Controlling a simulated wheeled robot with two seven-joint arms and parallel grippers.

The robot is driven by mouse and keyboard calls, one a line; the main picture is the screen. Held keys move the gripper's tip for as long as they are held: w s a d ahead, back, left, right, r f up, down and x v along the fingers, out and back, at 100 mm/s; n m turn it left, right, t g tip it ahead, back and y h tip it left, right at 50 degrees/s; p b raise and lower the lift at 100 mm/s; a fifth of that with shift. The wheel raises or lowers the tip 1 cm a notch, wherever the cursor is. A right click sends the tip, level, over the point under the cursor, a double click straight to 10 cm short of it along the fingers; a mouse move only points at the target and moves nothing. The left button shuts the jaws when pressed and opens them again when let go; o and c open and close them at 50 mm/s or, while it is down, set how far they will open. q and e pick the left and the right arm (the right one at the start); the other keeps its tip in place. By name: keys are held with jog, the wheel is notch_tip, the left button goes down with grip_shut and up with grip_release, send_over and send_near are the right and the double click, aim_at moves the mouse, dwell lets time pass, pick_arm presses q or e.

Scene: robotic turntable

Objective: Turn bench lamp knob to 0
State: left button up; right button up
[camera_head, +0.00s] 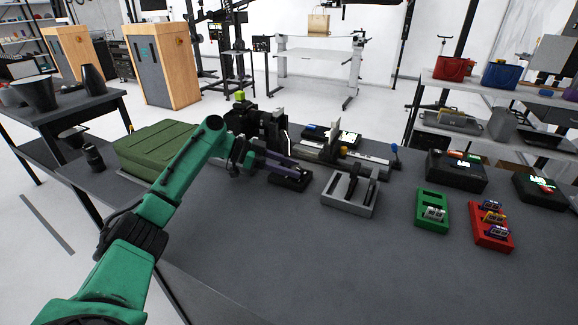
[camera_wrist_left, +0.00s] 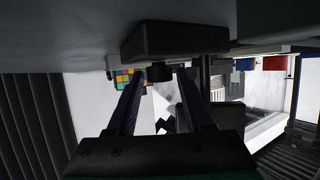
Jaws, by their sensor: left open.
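My left gripper (camera_head: 284,163) reaches in from the left, low over the grey bench. Its dark fingers are spread apart and empty, and they also show in the left wrist view (camera_wrist_left: 157,103). A small black box (camera_head: 289,182) sits on the bench just below the fingertips. In the left wrist view a dark box (camera_wrist_left: 180,39) with a short round dark knob (camera_wrist_left: 159,73) lies ahead of the fingers. The knob appears in line with the gap between the fingers and apart from them. Its marking cannot be read, and the head view does not show it clearly. My right gripper is not in view.
A grey tray (camera_head: 329,197) with black pieces stands right of the gripper. A green tray (camera_head: 422,222) and a red tray (camera_head: 482,240) lie further right. A green case (camera_head: 140,152) is at the left. A black vise-like machine (camera_head: 262,121) stands behind. The front bench is clear.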

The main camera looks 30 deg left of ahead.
pick_arm(q)
jog(key=shift+c, duration=0.4)
grip_shut()
jog(key=shift+s+n+t+y, duration=0.1)
jog(key=shift+n+t+y, duration=0.2)
jog(key=shift+n, duration=0.1)
jog(key=shift+s+d+r+n+t+y+p, duration=0.1)
jog(key=shift+s+d+n+t+y+p, duration=0.05)
jog(key=shift+n+t+y+p, duration=0.75)
jog(key=n+t+y+p, duration=0.1)
jog(key=n+y+p, duration=0.1)
jog(key=p, duration=0.3)
jog(key=n+t+y+p, duration=0.1)
jog(key=n+y+p, duration=0.1)
jog(key=n+p, duration=0.1)
jog(key=d+n+t+y+p, duration=0.1)
jog(key=n+t+y+p, duration=0.1)
jog(key=p, duration=0.4)
jog(key=shift+s+d+r+y+p, duration=0.1)
jog(key=shift+s+r+y+p, duration=0.15)
jog(key=shift+r+y+p, duration=0.1)
jog(key=shift+d+f+n+y+p, duration=0.1)
jog(key=shift+f+n+y+p, duration=0.2)
jog(key=shift+n+y+p, duration=0.4)
jog(key=shift+f+n+y, duration=0.15)
jog(key=shift+n+y, duration=0.65)
jog(key=shift+y, duration=0.25)
